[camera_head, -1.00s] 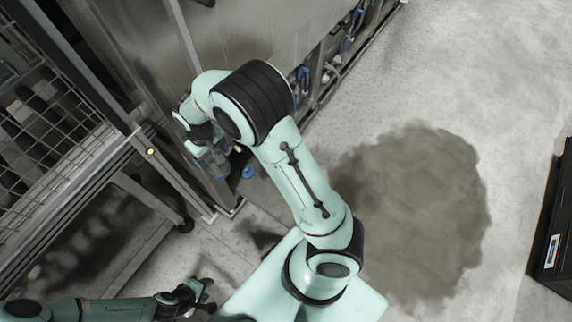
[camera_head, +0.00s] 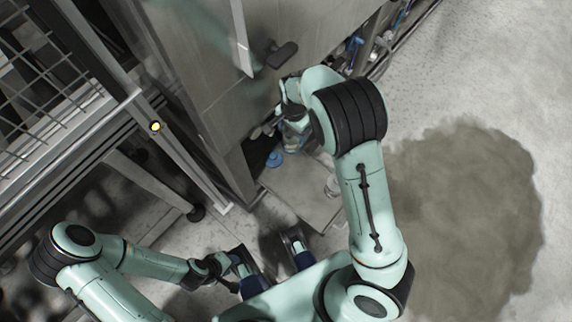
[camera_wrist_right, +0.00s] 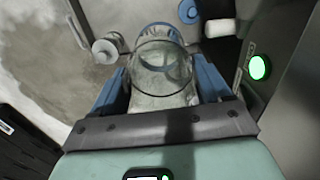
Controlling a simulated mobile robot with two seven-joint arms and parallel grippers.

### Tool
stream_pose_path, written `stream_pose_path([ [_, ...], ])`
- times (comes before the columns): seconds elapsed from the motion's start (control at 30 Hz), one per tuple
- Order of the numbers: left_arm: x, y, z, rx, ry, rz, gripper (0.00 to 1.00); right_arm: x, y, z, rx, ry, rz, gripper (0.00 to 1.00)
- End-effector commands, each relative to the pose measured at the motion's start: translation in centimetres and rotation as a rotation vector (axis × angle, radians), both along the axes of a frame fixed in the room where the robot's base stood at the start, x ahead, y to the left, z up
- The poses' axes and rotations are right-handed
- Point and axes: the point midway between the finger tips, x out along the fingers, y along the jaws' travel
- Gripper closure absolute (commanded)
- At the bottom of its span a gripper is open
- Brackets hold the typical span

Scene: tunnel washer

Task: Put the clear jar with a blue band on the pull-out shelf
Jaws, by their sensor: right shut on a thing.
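The clear jar with a blue band (camera_wrist_right: 160,65) is between the blue fingers of my right gripper (camera_wrist_right: 163,85) in the right wrist view. The gripper is shut on it. In the head view my right gripper (camera_head: 293,122) is beside the machine's grey front, and the jar is hard to make out there. The pull-out shelf (camera_head: 305,200) appears as a flat grey panel below and right of that gripper. My left gripper (camera_head: 218,270) is low in the head view, away from the jar; its fingers are unclear.
A dark handle (camera_head: 281,55) sticks out from the machine front. A wire-mesh frame (camera_head: 45,75) stands at the left. Open floor (camera_head: 490,90) lies to the right.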

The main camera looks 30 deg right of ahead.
Motion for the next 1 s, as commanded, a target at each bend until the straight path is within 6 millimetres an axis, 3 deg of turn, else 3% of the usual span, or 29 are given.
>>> stream_pose_path([
  [0.17, 1.0, 0.4, -1.4, 0.012, -0.027, 0.010, 0.57, 0.0, -0.2, -2.6, -0.001, 0.004, -0.033, 0.76],
  [0.8, 9.4, 4.8, -8.0, 0.124, -0.248, 0.104, 0.57, 0.0, -0.2, -19.9, -0.001, 0.004, -0.029, 0.76],
  [0.87, 9.7, 5.1, -8.6, 0.131, -0.251, 0.109, 0.57, 0.0, -0.2, -21.3, -0.001, 0.004, -0.028, 0.76],
  [1.0, 7.4, 5.2, -10.1, 0.128, -0.178, 0.105, 0.57, 0.0, -0.1, -23.5, 0.000, 0.002, -0.028, 0.76],
])
